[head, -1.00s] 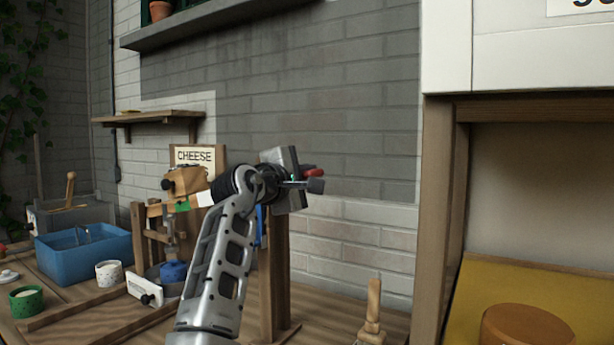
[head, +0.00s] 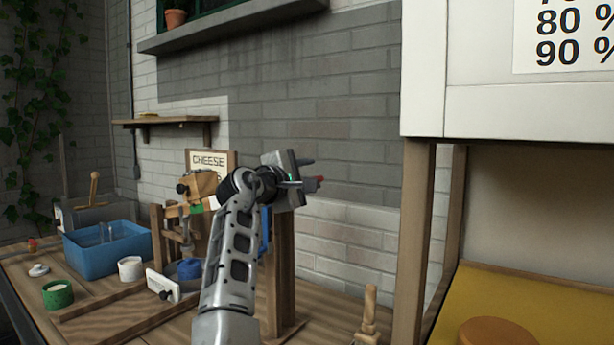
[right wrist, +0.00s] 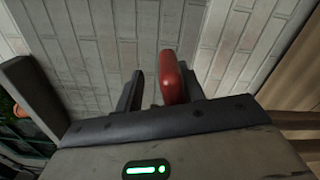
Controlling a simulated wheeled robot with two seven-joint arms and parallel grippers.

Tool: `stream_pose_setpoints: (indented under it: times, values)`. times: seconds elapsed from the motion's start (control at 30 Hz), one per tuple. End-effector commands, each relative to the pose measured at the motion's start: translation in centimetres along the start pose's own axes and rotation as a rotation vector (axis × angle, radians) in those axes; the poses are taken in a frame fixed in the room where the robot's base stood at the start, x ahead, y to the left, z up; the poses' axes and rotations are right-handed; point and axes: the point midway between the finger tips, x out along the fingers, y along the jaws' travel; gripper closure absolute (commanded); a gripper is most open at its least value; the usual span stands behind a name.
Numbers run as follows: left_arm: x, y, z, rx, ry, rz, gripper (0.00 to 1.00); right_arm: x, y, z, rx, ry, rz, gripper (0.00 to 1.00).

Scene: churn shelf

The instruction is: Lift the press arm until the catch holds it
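My right gripper (head: 306,173) is raised at the top of a wooden post (head: 281,280), in front of the brick wall. A red grip (head: 320,179), apparently the end of the press arm, shows beside its fingers. In the right wrist view, the red grip (right wrist: 172,80) lies between two dark fingers, close to the right one, with a gap to the left one. The fingers stand apart. A wooden block with a black knob (head: 200,186) and a green piece show left of my wrist. My arm hides most of the press arm; I cannot make out the catch. My left gripper is out of view.
A blue tub (head: 107,252), a white cup (head: 130,268), a green cup (head: 58,294) and a blue-topped pot (head: 189,269) stand on the bench at left. A wooden peg (head: 369,310) stands at lower right. A wooden shelf frame (head: 412,245) rises at right.

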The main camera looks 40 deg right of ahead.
Motion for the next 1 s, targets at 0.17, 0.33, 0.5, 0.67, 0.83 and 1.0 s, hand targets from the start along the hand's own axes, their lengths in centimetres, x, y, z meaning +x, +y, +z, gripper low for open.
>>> stream_pose_setpoints:
  times: [0.17,0.33,0.5,0.67,0.83,1.0]
  values:
    - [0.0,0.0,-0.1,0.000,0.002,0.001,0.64,-0.2,0.2,0.0,0.002,0.002,0.005,0.64]
    - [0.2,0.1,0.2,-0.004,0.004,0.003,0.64,-2.1,0.1,-0.1,0.002,0.004,0.007,0.64]
    - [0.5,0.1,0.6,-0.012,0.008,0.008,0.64,-6.0,0.0,-0.2,0.002,0.006,0.007,0.64]
    - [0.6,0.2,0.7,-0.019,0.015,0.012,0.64,-10.0,0.0,-0.1,0.003,0.005,0.007,0.64]
    - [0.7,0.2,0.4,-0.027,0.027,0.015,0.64,-13.4,0.0,-0.1,0.002,0.004,0.004,0.64]
    - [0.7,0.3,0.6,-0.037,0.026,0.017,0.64,-15.3,0.0,0.0,0.000,0.001,0.003,0.64]
